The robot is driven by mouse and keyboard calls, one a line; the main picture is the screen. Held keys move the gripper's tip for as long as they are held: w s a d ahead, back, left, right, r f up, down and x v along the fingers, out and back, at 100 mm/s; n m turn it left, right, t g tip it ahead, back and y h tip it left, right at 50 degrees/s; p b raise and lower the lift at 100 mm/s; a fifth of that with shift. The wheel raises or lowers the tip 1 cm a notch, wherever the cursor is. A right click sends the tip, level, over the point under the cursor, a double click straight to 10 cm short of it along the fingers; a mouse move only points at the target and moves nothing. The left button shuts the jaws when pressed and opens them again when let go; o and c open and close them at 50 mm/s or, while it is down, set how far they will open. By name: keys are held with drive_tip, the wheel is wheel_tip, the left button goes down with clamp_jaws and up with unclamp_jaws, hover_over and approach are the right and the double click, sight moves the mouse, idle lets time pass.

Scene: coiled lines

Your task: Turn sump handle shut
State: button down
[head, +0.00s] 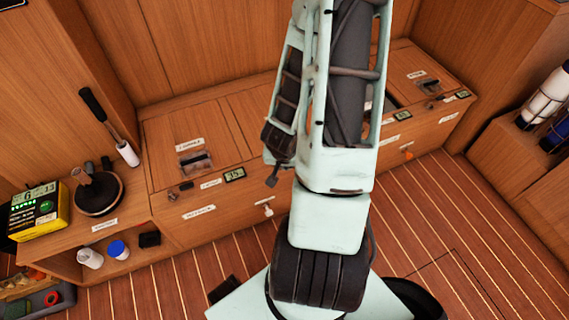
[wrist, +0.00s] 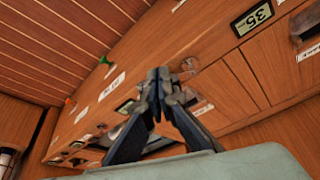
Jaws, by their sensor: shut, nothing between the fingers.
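Small handles stand out from the front of a long wooden bench. In the head view a white handle (head: 267,208) is left of my arm and an orange handle (head: 408,152) is right of it. The wrist view shows a green handle (wrist: 104,61) beside a white label, with the orange handle (wrist: 69,101) farther along. The labels are too small to read, so I cannot tell which is the sump handle. My gripper (wrist: 165,75) is shut and empty, over the bench and apart from the green handle. My arm hides the middle of the bench in the head view.
The bench top (head: 225,130) has latches and a small display (head: 234,174). A yellow box (head: 40,210), a round dark base (head: 98,195) and a black-handled tool (head: 128,153) are at the left. White cylinders (head: 547,97) stand at the right. The floor (head: 455,220) before the bench is mostly clear.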

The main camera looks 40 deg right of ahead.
drive_tip(key=w+d+f+b, duration=0.3)
drive_tip(key=w+d+f, duration=0.2)
drive_tip(key=f, duration=0.3)
